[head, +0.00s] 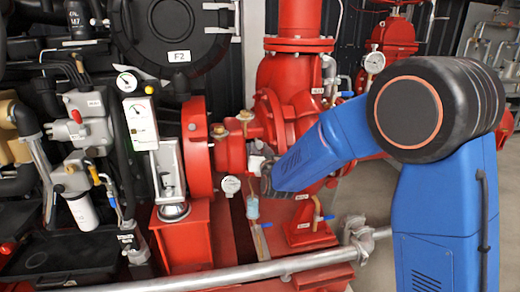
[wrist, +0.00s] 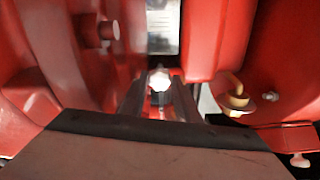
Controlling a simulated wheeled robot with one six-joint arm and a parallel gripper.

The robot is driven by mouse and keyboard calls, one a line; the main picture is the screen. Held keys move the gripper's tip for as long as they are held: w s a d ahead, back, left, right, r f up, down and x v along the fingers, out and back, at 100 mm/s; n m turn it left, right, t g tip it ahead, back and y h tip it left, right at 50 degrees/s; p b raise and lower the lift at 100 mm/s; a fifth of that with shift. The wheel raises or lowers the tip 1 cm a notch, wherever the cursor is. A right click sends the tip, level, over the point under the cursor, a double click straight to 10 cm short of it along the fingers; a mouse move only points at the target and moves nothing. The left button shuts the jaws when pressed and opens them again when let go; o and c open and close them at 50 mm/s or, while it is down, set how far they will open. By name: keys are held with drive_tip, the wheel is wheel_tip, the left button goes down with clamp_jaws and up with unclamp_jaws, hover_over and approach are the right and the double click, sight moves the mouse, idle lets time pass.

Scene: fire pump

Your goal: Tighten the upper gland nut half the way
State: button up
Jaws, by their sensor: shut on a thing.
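In the wrist view, my gripper (wrist: 160,92) reaches into the gap between red pump castings. Its two dark fingers are shut on a small, bright, pale metal piece, the upper gland nut (wrist: 158,78), which shows between the fingertips. The fingers hide its sides, so how far it is turned cannot be told. In the head view, my blue arm comes in from the right, and my gripper (head: 264,180) is at the red pump, just left of the arm's end. The nut cannot be made out in that view.
Red castings close in on both sides of the gripper. A brass elbow fitting (wrist: 237,97) sits to its right and a red stub (wrist: 108,31) to its upper left. A grey pipe (head: 290,264) crosses in front, low down.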

drive_tip(key=shift+m, duration=2.6)
drive_tip(key=o, duration=1)
drive_tip(key=shift+o, duration=0.2)
drive_tip(key=v, duration=1.7)
drive_tip(key=shift+s, duration=0.2)
drive_tip(key=shift+d+r, duration=0.1)
drive_tip(key=shift+d, duration=0.05)
